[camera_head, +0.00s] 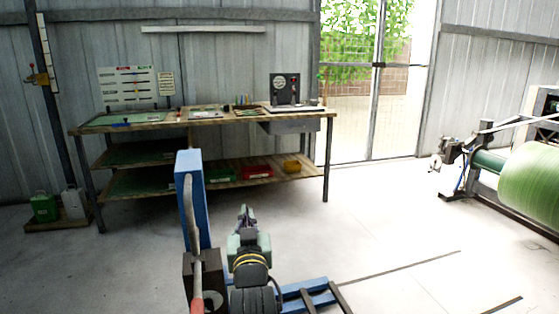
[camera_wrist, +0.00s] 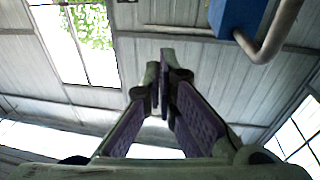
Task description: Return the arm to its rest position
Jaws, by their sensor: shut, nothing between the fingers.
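My arm (camera_head: 250,265) rises from the bottom middle of the head view, with its folded links seen from behind. My gripper (camera_head: 244,214) is at its upper end, pointing up, in front of the workbench in the picture. In the wrist view my gripper (camera_wrist: 164,78) shows its two purple-padded fingers meeting at the tips. It is shut and holds nothing. The wrist view looks up past the fingers at the metal wall and roof.
A workbench (camera_head: 224,119) with lower shelves stands along the back wall. A machine with a green roll (camera_head: 535,180) is at the right. A green can (camera_head: 44,207) stands at the left. The concrete floor (camera_head: 400,225) between bench and machine is largely clear.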

